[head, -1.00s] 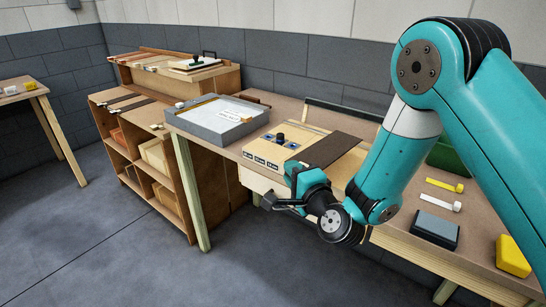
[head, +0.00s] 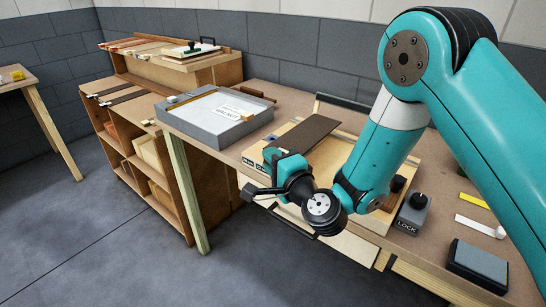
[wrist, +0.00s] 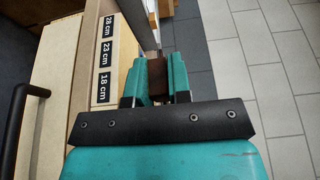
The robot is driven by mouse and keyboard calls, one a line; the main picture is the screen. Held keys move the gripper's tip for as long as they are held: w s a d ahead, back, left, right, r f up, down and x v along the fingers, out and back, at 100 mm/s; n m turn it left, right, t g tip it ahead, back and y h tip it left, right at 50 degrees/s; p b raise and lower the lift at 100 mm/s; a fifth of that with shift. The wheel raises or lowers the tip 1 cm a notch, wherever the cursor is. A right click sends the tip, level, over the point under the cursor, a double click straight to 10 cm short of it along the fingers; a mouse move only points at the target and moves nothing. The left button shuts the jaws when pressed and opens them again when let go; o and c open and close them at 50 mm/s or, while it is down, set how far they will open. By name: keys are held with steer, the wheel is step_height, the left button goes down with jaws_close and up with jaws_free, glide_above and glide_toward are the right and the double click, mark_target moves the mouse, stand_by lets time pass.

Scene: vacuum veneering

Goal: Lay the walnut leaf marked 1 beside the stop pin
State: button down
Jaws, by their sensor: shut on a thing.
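My gripper (head: 287,163) is shut on a dark brown walnut leaf (head: 305,132), held above the pale wooden block on the bench. In the wrist view a brown edge (wrist: 156,62) shows between the two teal fingers (wrist: 158,75). The fingertips are hidden in the head view, and no number on the leaf can be read. The block has black labels, and the wrist view reads 28 cm, 23 cm and 18 cm (wrist: 104,86) beside the fingers. I cannot make out the stop pin; the leaf and gripper cover much of the block.
A grey tray (head: 190,127) with a walnut label stands left on the bench. A grey LOCK unit (head: 411,216) with a black knob and a dark pad (head: 478,267) lie to the right. Shelves (head: 170,185) stand at the left; open floor lies in front.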

steer(key=shift+d+b, duration=0.2)
steer(key=shift+b, duration=0.1)
steer(key=shift+f, duration=0.25)
step_height(320, 180, down, 5)
steer(key=b, duration=0.5)
steer(key=shift+f+b, duration=0.1)
steer(key=shift+b, duration=0.2)
steer(key=shift+f, duration=0.15)
stand_by(0.3)
steer(key=c, duration=1)
jaws_free()
